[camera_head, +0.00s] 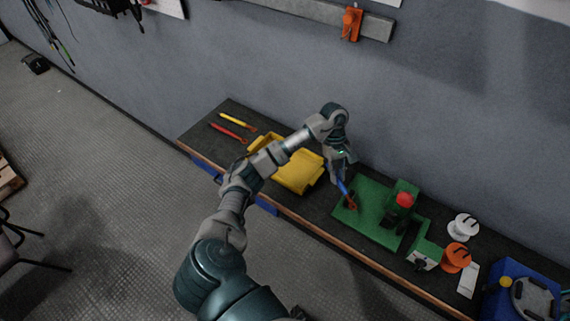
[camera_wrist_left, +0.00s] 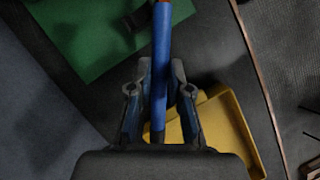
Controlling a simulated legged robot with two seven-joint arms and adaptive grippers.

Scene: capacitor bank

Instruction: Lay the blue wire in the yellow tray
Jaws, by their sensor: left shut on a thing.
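The blue wire (camera_head: 343,188) is held in my left gripper (camera_head: 341,165), with its reddish lower end over the left part of the green base. In the left wrist view the blue wire (camera_wrist_left: 161,65) runs between the two fingers of my left gripper (camera_wrist_left: 160,98), which are shut on it. The yellow tray (camera_head: 300,176) is on the bench to the left of the gripper, partly hidden behind my left arm. A corner of the yellow tray (camera_wrist_left: 232,128) shows beyond the fingers in the wrist view. My right gripper is not in view.
The green base (camera_head: 372,222) carries a red button (camera_head: 405,199). White (camera_head: 463,226) and orange (camera_head: 456,257) spools stand to its right, before a blue device (camera_head: 520,290). Yellow (camera_head: 237,122) and red (camera_head: 228,132) tools lie at the bench's left end. A wall runs behind.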

